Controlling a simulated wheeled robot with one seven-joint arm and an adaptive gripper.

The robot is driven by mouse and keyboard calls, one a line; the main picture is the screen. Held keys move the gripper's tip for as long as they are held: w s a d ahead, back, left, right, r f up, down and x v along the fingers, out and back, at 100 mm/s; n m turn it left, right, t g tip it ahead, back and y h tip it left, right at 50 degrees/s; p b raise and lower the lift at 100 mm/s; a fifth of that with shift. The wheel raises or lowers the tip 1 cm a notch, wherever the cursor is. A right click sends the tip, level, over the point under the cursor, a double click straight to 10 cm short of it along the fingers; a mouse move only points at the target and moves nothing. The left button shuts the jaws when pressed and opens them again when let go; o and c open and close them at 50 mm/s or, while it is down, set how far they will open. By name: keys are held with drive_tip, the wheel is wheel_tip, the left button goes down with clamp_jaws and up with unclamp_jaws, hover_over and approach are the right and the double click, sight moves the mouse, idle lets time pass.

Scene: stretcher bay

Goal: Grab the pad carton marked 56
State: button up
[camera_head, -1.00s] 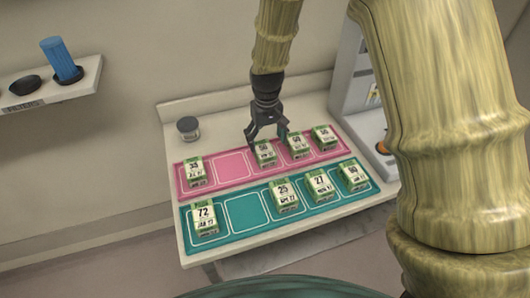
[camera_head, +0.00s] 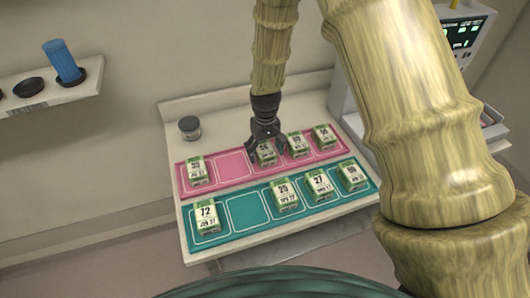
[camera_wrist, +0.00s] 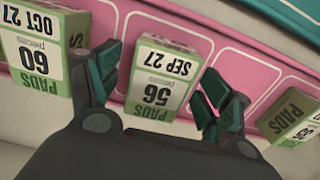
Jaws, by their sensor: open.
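The pad carton marked 56 (camera_wrist: 160,80) shows in the wrist view, green and white, with "SEP 27" on its label. It also shows in the head view (camera_head: 265,154), standing on the pink mat (camera_head: 231,165), partly hidden by my gripper. My gripper (camera_wrist: 168,88) is open, with one finger on each side of this carton. In the head view my gripper (camera_head: 265,144) is right over it.
A carton marked 60 (camera_wrist: 42,60) stands close beside one finger in the wrist view; another carton (camera_wrist: 292,118) is beyond the other finger. Several cartons stand on the teal mat (camera_head: 247,211). A jar (camera_head: 189,128) stands at the back left. An empty pink slot lies left of the carton.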

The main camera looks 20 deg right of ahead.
drive_tip(key=shift+w+f, duration=0.2)
drive_tip(key=c, duration=0.8)
drive_tip(key=shift+r, duration=0.1)
drive_tip(key=c, duration=0.4)
